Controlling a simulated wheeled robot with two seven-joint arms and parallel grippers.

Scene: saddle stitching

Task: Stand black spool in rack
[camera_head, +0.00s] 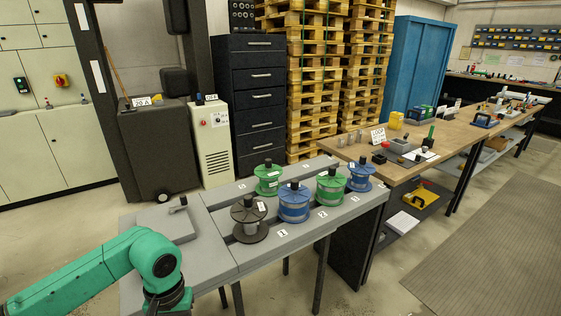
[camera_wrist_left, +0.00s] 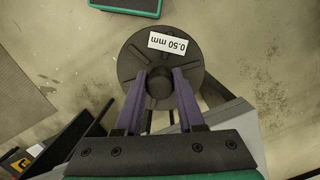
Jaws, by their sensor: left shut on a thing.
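In the left wrist view a black spool (camera_wrist_left: 136,70) with a "0.50 mm" label on its flange is seen from above, over bare floor. My left gripper (camera_wrist_left: 159,80) is shut on its central knob. In the head view my left arm (camera_head: 155,262) reaches in at the lower left; its gripper and the held spool are out of frame. The grey rack (camera_head: 306,236) shows there with numbered places. Another black spool (camera_head: 249,219) stands upright in it near number 1. My right gripper is not in view.
Blue spools (camera_head: 294,205) and green spools (camera_head: 330,187) stand upright in the rack close together. A grey block (camera_head: 166,224) with a black handle sits left of them. A wooden bench (camera_head: 450,142) with tools runs behind to the right.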

